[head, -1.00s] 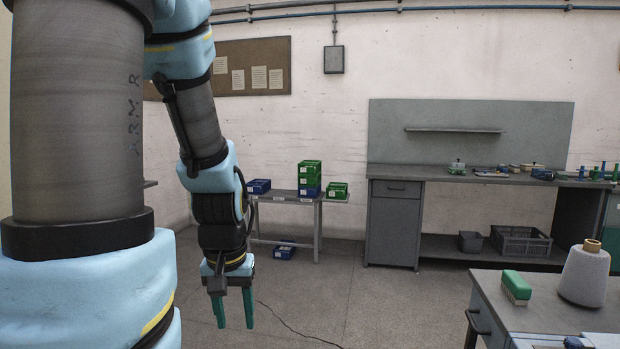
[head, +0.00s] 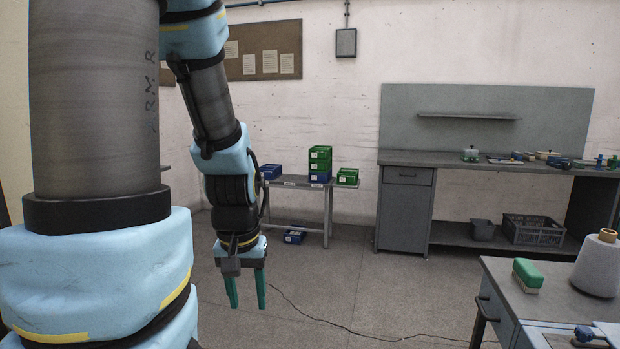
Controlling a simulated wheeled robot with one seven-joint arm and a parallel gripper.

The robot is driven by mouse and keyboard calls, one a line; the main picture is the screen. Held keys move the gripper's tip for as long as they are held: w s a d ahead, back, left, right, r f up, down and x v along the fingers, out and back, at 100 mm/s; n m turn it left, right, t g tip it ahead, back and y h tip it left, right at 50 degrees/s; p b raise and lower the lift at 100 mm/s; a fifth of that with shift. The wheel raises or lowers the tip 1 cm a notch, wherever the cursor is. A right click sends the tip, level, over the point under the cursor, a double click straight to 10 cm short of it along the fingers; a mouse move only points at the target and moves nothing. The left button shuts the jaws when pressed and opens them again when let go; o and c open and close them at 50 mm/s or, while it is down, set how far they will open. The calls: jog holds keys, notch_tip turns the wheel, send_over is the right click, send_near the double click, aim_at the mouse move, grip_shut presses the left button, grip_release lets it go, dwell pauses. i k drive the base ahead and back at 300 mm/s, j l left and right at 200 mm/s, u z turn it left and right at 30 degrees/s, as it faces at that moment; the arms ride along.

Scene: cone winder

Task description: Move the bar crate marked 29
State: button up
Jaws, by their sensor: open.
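My gripper (head: 246,288) hangs open and empty, fingers pointing down, above bare floor in front of the far table. On that low grey table (head: 297,184) stands a stack with green crates (head: 320,159) above a blue crate (head: 319,176). A single green crate (head: 347,177) sits right of the stack, near the table's right end. A blue crate (head: 271,172) sits at the left, partly behind my arm. Another blue crate (head: 294,237) is low under the table. The crates carry white labels, too small to read, so I cannot tell which is marked 29.
A grey workbench (head: 406,211) with a back panel stands at the right wall, a dark open crate (head: 533,230) on its lower shelf. A nearer table (head: 502,292) at right holds a green-topped block (head: 527,275) and a yarn cone (head: 597,264).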

aim_at(269, 172)
jog(key=i, duration=4.55)
jog(key=i+u, duration=0.25)
jog(key=i, duration=0.25)
jog(key=i+l+u, duration=0.2)
jog(key=i, duration=0.25)
jog(key=i+l+u, duration=0.25)
jog(key=i, duration=0.2)
jog(key=i+l+u, duration=0.2)
jog(key=i+u, duration=0.15)
jog(key=i+l+u, duration=0.35)
